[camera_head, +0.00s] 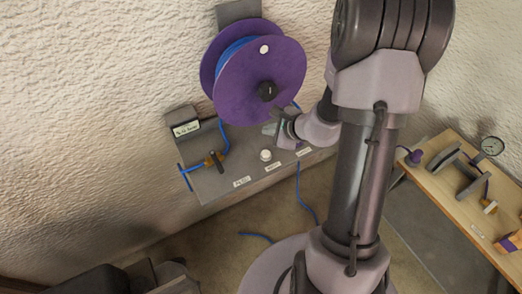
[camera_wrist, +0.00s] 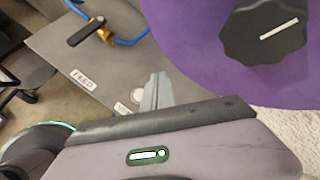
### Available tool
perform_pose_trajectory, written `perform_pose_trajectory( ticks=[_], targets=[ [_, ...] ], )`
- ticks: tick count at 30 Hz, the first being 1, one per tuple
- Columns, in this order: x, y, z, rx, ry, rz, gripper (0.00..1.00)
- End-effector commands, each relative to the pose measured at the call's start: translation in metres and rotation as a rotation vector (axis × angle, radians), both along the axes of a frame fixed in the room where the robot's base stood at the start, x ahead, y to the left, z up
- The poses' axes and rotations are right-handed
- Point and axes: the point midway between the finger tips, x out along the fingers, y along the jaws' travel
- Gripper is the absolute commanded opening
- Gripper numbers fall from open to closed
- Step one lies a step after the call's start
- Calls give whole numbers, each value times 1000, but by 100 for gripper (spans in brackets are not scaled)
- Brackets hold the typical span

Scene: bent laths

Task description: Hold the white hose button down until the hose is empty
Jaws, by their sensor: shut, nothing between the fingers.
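The white button (camera_head: 265,155) sits on the grey panel (camera_head: 215,187). In the wrist view the button (camera_wrist: 137,96) shows just left of my fingers, partly hidden by them. My gripper (camera_head: 268,129) is shut and empty, and in the head view it appears just above the button. In the wrist view the fingertips (camera_wrist: 158,78) look apart from the button, but the exact gap is hard to tell. The blue hose (camera_head: 306,190) hangs below the panel, and more blue hose is wound on the purple reel (camera_head: 270,75).
The reel has a black knob (camera_head: 267,91), close to my gripper. A brass valve with a black lever (camera_head: 213,160) is on the panel's left part. A small display box (camera_head: 185,128) stands behind it.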

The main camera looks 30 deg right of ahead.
Motion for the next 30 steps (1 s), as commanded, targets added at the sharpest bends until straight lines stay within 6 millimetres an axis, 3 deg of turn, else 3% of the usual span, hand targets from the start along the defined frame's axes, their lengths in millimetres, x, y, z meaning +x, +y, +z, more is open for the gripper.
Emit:
perform_pose_trajectory(
  ticks=[11, 30],
  targets=[
    [0, 1, -7, 0, -1, 3, 0],
    [0, 1, -88, 0, -1, 2, 0]
  ],
)
